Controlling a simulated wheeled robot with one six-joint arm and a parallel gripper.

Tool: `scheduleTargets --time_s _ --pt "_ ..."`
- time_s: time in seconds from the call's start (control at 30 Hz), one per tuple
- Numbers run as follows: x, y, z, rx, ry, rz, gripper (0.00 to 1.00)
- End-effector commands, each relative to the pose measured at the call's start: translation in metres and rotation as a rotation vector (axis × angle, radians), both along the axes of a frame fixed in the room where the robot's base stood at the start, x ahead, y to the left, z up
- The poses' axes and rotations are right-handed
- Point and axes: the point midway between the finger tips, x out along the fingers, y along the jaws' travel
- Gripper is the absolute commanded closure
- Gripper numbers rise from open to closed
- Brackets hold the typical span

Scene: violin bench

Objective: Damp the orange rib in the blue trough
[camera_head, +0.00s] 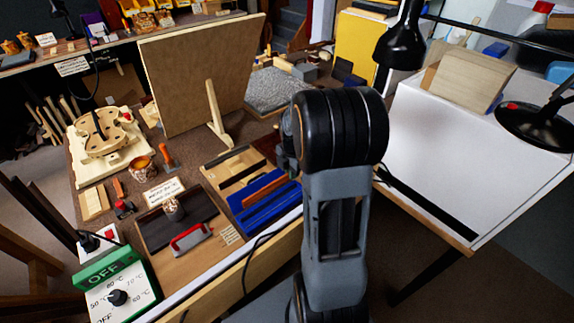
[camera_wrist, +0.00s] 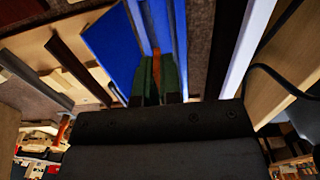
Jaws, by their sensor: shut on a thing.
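The blue trough (camera_head: 272,212) lies on the bench left of my arm in the head view. It also fills the top middle of the wrist view (camera_wrist: 181,35), long and narrow, with a flat blue panel (camera_wrist: 108,45) beside it. The orange rib (camera_wrist: 158,35) is a thin strip seen along the trough's channel. My gripper (camera_wrist: 160,82), with green fingers, is shut on the rib's near end. I cannot tell how deep the rib sits or whether it touches the trough's bottom.
A large brown board (camera_head: 200,75) stands propped behind the trough. A dark tray with a red-handled tool (camera_head: 190,238) lies to the left, near a green and white dial box (camera_head: 118,287). A violin body (camera_head: 100,135) lies at far left. A white table (camera_head: 470,150) stands right.

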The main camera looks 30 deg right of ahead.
Motion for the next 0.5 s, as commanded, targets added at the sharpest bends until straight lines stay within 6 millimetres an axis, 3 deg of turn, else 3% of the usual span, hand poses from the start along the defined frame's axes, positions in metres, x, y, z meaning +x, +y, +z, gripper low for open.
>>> scheduleTargets --time_s 0.5 --pt "0.000 0.000 -0.033 0.001 0.001 0.000 1.00"
